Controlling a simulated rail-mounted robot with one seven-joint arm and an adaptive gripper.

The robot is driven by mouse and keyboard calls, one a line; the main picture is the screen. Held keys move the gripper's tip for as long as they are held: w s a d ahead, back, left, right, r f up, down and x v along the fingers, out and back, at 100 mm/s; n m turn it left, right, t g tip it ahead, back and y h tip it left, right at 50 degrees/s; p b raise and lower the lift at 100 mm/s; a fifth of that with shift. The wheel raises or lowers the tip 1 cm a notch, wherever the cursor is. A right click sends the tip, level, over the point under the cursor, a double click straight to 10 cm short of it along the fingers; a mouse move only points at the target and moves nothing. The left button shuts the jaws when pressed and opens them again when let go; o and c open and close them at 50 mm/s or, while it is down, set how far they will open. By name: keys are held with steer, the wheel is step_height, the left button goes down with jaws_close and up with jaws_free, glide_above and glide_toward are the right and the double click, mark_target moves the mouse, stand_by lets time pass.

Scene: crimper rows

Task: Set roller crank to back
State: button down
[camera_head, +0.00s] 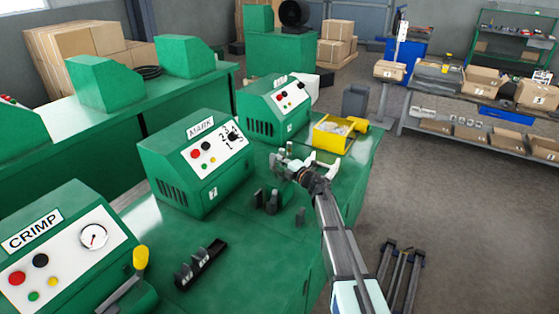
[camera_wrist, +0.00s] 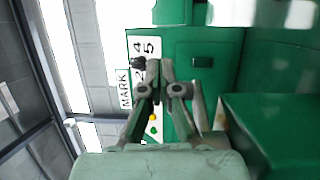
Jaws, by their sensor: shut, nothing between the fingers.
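My gripper (camera_head: 284,160) is over the green bench, in front of the MARK machine (camera_head: 190,165) and apart from its panel. Its fingers are shut and empty; they also show in the wrist view (camera_wrist: 160,82), in front of the MARK panel, overlapping it. That panel has a black knob (camera_head: 234,134) beside numbers; the knob shows in the wrist view (camera_wrist: 139,63). No part is clearly marked as a roller crank. A lever with a yellow grip (camera_head: 141,258) stands beside the CRIMP machine (camera_head: 60,255). I cannot tell whether it is the crank.
Small dark fixtures (camera_head: 271,202) stand on the bench below my gripper. A black rack (camera_head: 201,265) lies nearer the CRIMP machine. A yellow bin (camera_head: 331,138) and another green machine (camera_head: 272,110) are farther back. The bench between the rack and fixtures is bare.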

steer(key=shift+d, duration=0.1)
stand_by(0.4)
steer(key=w+d+b, duration=0.2)
steer(key=d+b, duration=0.1)
steer(key=d, duration=1)
steer(key=shift+w+d+f, duration=0.15)
steer(key=shift+d+f, duration=0.15)
steer(key=shift+f, duration=0.05)
